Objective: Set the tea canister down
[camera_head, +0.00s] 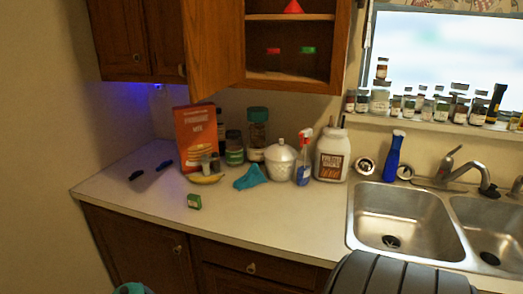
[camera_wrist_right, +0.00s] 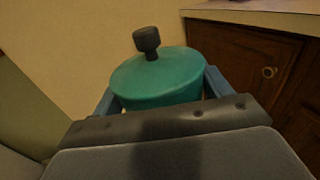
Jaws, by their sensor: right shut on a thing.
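The tea canister (camera_wrist_right: 158,82) is teal with a dark knob on its lid. In the right wrist view it sits between the two blue-grey fingers of my right gripper (camera_wrist_right: 160,93), which is shut on it. It looks roughly upright, and its lower body is hidden by the gripper. It is held in front of the counter, off the worktop. In the head view a teal rounded top, apparently the same canister (camera_head: 128,288), just shows at the bottom edge. My left gripper is not in view.
The counter (camera_head: 125,205) has bare room at its front left and front middle. The sink (camera_head: 395,215) is right.

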